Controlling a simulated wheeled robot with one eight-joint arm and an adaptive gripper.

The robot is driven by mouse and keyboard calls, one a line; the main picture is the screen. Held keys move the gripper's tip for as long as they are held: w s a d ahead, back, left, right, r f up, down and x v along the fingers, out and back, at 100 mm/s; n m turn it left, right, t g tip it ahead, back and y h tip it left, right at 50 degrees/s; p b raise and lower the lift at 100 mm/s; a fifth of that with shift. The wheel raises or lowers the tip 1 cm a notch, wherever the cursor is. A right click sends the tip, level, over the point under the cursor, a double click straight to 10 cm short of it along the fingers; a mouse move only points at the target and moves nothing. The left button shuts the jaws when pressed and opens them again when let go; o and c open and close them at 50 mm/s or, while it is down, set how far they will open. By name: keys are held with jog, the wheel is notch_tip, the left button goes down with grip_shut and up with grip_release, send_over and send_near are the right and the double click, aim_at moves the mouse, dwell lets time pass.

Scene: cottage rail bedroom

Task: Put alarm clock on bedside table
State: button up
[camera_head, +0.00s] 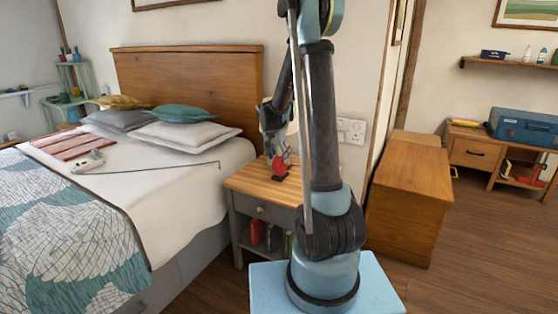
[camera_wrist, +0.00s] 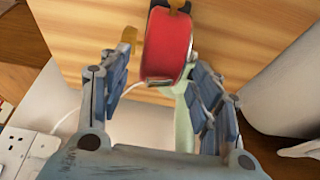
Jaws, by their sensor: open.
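The red, round alarm clock (camera_head: 279,164) is at the bedside table (camera_head: 245,182), over its wooden top beside the bed. It also shows in the wrist view (camera_wrist: 167,48), red with a metallic rim and yellowish parts. My gripper (camera_head: 276,146) is just above the clock and points down. In the wrist view my gripper (camera_wrist: 161,62) is open, with one finger on each side of the clock. A gap shows at the left finger; contact at the right finger cannot be told. My arm hides part of the tabletop.
A bed (camera_head: 185,170) with pillows stands left of the table, and a thin dark rod (camera_head: 150,169) lies on it. A wooden cabinet (camera_head: 410,190) stands right. Books (camera_head: 265,235) fill the table's lower shelf. A pale cable (camera_wrist: 68,115) runs near wall sockets (camera_wrist: 22,150).

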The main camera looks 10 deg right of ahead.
jog(key=v, duration=0.9)
jog(key=s+d+r+n, duration=0.1)
jog(key=s+d+r, duration=0.1)
jog(key=s, duration=0.4)
jog(key=s+d+r+n, duration=0.1)
jog(key=s+d, duration=0.1)
jog(key=s, duration=0.4)
jog(key=s+d+f+n+y, duration=0.1)
jog(key=s+f, duration=0.3)
jog(key=s, duration=1)
jog(key=s+d+f+n+g+y, duration=0.1)
jog(key=s+f+n, duration=0.3)
jog(key=s, duration=1)
jog(key=shift+s+y, duration=0.3)
jog(key=shift+s, duration=0.1)
jog(key=shift+d+f, duration=0.1)
jog(key=shift+d, duration=0.05)
